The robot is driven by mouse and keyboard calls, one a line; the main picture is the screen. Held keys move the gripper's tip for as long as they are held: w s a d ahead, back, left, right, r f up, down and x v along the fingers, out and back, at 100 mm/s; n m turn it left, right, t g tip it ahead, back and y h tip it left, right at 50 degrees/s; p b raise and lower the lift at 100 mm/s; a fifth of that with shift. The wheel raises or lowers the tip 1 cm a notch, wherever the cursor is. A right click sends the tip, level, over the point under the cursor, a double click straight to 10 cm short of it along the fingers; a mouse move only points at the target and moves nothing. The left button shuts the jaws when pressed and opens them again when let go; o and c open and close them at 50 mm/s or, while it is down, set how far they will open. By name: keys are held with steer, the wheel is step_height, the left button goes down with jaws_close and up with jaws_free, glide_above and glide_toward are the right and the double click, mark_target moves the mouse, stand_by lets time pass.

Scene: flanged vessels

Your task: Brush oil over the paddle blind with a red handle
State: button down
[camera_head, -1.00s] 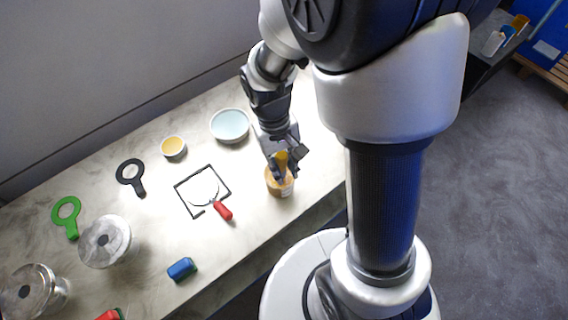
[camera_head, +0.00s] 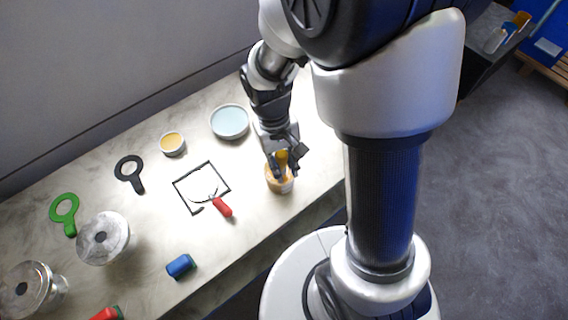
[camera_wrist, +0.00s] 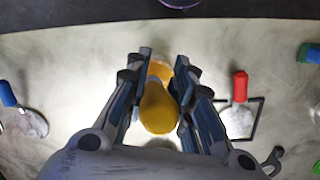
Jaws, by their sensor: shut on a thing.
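The paddle blind with a red handle (camera_head: 222,206) lies flat on the table, its pale disc inside a black square outline and its handle crossing the outline's near edge. It also shows in the wrist view (camera_wrist: 240,87), right of my gripper. My gripper (camera_head: 285,161) is over an amber jar (camera_head: 279,182) near the table's front edge, right of the blind. In the wrist view my gripper (camera_wrist: 160,83) is shut on a yellow brush handle (camera_wrist: 158,108). The brush's lower end is hidden in or behind the jar.
A light blue bowl (camera_head: 229,121) and a small bowl of yellow stuff (camera_head: 172,143) stand behind. A black paddle (camera_head: 130,172), a green paddle (camera_head: 65,213) and two metal flanged vessels (camera_head: 103,238) are left. A blue-handled piece (camera_head: 181,266) lies at the front.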

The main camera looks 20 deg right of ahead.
mark_target(285, 156)
steer(key=shift+r, duration=0.15)
steer(key=shift+r+p, duration=2.8)
steer(key=shift+r, duration=0.35)
step_height(285, 156, up, 4)
steer(key=p, duration=0.3)
steer(key=shift+p, duration=0.3)
